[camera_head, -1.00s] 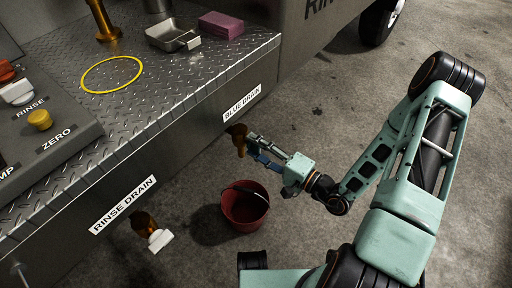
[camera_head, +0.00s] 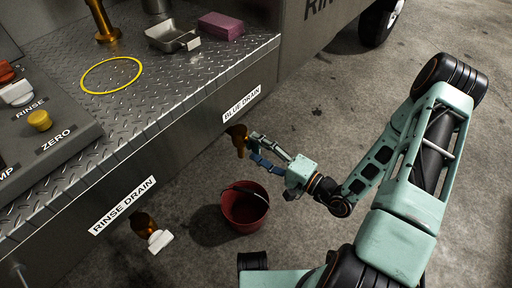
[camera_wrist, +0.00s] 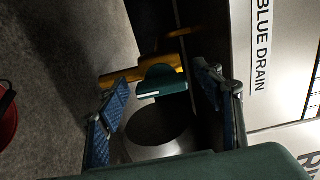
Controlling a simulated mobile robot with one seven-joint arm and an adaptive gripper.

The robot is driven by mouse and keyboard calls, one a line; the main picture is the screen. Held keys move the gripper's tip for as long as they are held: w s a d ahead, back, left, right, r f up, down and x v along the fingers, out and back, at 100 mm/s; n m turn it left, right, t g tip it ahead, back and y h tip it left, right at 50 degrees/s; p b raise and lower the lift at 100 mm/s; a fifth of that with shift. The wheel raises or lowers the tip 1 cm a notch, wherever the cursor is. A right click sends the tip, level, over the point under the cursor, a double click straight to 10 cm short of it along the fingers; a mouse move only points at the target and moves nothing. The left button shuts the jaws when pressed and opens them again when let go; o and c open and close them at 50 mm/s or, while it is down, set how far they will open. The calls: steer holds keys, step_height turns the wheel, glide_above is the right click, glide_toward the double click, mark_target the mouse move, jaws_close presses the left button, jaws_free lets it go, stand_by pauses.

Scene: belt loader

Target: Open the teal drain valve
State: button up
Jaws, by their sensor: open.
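The teal valve handle (camera_wrist: 163,82) sits on the brass drain spout, beside the BLUE DRAIN label in the wrist view. The brass spout (camera_head: 238,135) shows in the head view under that label, but I cannot make out the handle there. My gripper (camera_wrist: 160,92) is open, with one blue-padded finger on each side of the teal handle and gaps visible between. In the head view my gripper (camera_head: 262,150) is close in front of the spout. Contact with the handle is not evident.
A red bucket (camera_head: 243,214) stands on the floor below the drain. The rinse drain with a white handle (camera_head: 159,240) is at lower left. The deck edge (camera_head: 180,105) runs above both drains. A metal tray (camera_head: 172,40) and pink sponge (camera_head: 221,25) lie on the deck.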

steer(key=v, duration=1.1)
steer(key=shift+d, duration=0.15)
steer(key=shift+s, duration=0.15)
